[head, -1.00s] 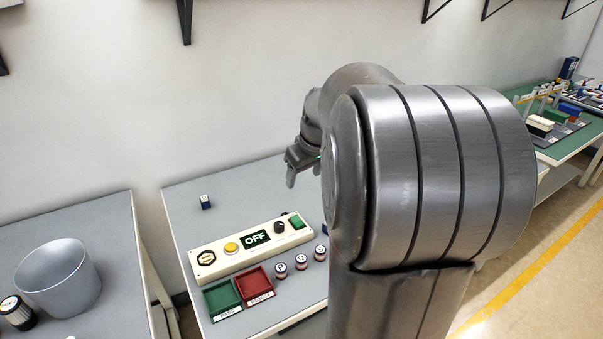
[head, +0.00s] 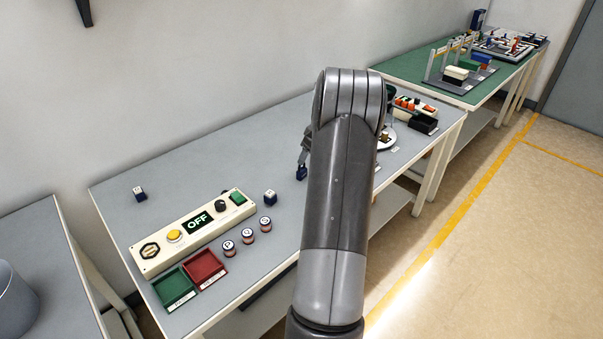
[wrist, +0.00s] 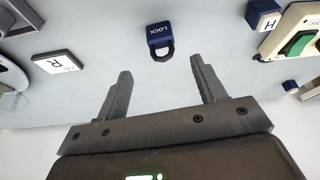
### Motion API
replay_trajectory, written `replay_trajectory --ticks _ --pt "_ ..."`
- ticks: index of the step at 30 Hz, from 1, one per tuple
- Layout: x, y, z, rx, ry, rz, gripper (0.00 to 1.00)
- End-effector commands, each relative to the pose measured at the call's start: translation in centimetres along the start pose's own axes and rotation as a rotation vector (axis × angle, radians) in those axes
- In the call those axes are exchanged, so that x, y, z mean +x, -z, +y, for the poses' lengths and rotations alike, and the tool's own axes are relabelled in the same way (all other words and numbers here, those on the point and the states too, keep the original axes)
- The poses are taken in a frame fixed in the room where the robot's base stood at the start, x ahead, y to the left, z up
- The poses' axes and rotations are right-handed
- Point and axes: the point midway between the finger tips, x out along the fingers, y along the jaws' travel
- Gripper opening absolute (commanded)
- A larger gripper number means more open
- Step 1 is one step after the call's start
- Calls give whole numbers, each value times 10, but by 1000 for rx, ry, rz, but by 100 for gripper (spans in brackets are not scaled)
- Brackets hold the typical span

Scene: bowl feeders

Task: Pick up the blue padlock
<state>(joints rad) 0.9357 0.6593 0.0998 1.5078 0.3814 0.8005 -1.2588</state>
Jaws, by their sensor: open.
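The blue padlock (wrist: 157,35), marked LOCK, lies on the grey table with its dark shackle pointing toward my gripper in the wrist view. In the head view the padlock (head: 301,173) is a small dark blue shape just below my gripper (head: 305,150), beside my arm. My gripper (wrist: 160,66) is open and empty in the wrist view. Its two fingers stand apart, left and right of the shackle, with the padlock body beyond the fingertips. My arm hides part of the table to the right of the padlock in the head view.
A blue-and-white block marked H (wrist: 263,15) and the control panel (head: 192,230) with its green switch are on one side of the padlock. A white tile marked R (wrist: 56,62) is on the other. Red (head: 206,266) and green (head: 174,287) trays sit near the table's front edge.

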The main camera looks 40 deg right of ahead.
Motion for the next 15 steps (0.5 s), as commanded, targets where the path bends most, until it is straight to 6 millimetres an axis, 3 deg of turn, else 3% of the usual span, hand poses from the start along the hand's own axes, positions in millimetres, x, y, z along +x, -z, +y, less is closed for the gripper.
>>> replay_trajectory --ticks 7,15 --pt "39 0 -1 0 2 -1 64" --pt "62 0 -2 0 2 -2 64"
